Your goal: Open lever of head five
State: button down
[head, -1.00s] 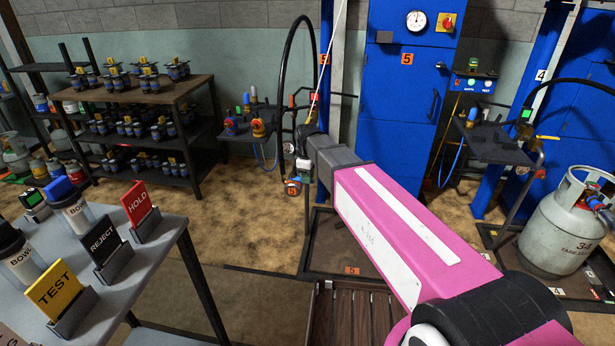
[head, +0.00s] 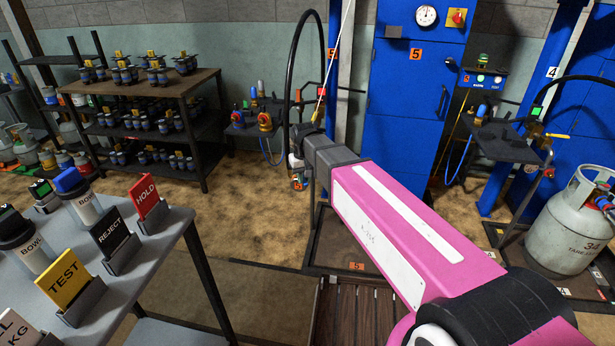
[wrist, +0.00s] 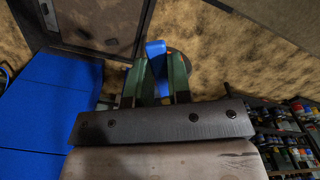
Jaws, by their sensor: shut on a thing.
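In the head view, head five (head: 296,162) hangs at the end of a black hose, left of my grey wrist, with an orange "5" tag (head: 298,183) below it. My arm's end covers part of it. In the wrist view, my gripper (wrist: 156,62) has its two green fingers shut on a narrow blue piece (wrist: 155,48), which looks like the lever. It stands up between the fingers. A small orange-red spot and a dark round shape show just behind it. The lever's angle cannot be read clearly.
A blue cabinet (head: 412,100) marked 5 stands behind my arm. A small shelf (head: 258,128) with valves is to the left. A sign table (head: 150,245) is front left, and a grey gas cylinder (head: 565,225) is right. Brown floor lies between.

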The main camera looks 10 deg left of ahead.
jog(key=shift+s+a+m, duration=0.1)
jog(key=shift+a+m, duration=0.4)
jog(key=shift+m, duration=0.5)
jog(key=shift+s+a+m, duration=0.15)
jog(key=shift+a+m, duration=0.3)
jog(key=shift+m, duration=0.55)
jog(key=shift+s+a+m, duration=0.1)
jog(key=shift+a+m, duration=0.4)
jog(key=shift+m, duration=0.5)
jog(key=c, duration=1)
grip_release()
jog(key=shift+c, duration=0.2)
jog(key=shift+r, duration=0.1)
notch_tip(320, 180, up, 11)
jog(key=shift+f, duration=0.2)
